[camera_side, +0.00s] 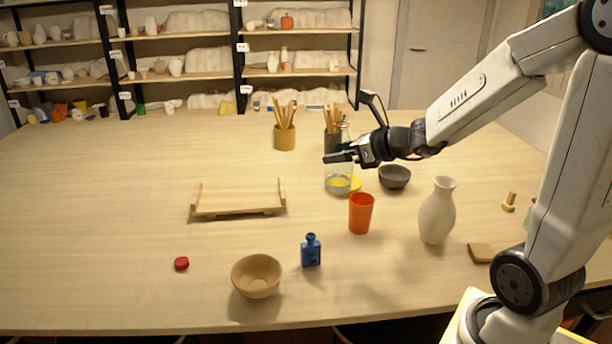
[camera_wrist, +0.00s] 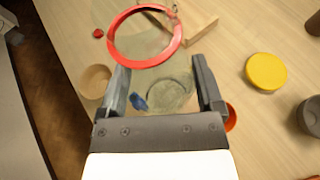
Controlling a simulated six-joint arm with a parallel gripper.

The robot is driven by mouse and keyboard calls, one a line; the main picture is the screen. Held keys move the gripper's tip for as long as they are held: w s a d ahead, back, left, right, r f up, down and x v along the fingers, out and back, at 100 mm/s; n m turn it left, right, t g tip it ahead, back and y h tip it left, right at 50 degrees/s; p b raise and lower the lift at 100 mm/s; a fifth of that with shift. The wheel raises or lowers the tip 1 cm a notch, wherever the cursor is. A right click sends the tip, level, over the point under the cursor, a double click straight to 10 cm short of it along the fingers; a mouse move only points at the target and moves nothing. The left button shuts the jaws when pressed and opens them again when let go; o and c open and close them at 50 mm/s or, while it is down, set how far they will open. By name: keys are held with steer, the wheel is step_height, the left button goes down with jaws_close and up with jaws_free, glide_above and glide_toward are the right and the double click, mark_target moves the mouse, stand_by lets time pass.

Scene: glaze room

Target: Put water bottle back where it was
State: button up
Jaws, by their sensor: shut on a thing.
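The water bottle (camera_side: 338,172) looks clear and see-through in the side view, and stands upright between the jaws of my gripper (camera_side: 342,157). Its base shows just in front of a yellow disc (camera_side: 355,184); I cannot tell whether it touches the table. In the wrist view, the clear bottle (camera_wrist: 172,92) is between the two fingers of my gripper (camera_wrist: 165,85), which is shut on it. A red ring (camera_wrist: 112,40) shows close to the camera, seemingly at the bottle's top. The bottle's outline is faint.
An orange cup (camera_side: 360,214) stands close in front. A dark bowl (camera_side: 395,177) and pale vase (camera_side: 437,212) are right. A wooden tray (camera_side: 238,203) is left; a blue bottle (camera_side: 311,252), wooden bowl (camera_side: 256,276) and red cap (camera_side: 181,264) are nearer. Brush pots (camera_side: 284,138) stand behind. The far left is clear.

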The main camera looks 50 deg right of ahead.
steer(key=shift+r, duration=0.9)
steer(key=w+a+f+n+g+y, duration=0.1)
steer(key=w+a+f+n+y, duration=0.1)
steer(key=a, duration=0.6)
steer(key=w+a+f+n+g+y, duration=0.1)
steer(key=w+a+f+n+y, duration=0.2)
steer(key=a, duration=0.5)
steer(key=shift+a+f, duration=0.15)
steer(key=shift+a, duration=0.15)
steer(key=shift+w+f+g+y, duration=0.1)
steer(key=shift+w+g+y, duration=0.1)
steer(key=shift+g+y, duration=0.1)
steer(key=w+a+f, duration=0.1)
steer(key=w+f, duration=0.8)
steer(key=w, duration=0.4)
steer(key=shift+a, duration=0.3)
steer(key=shift+w+f, duration=0.1)
steer(key=shift+f, duration=0.05)
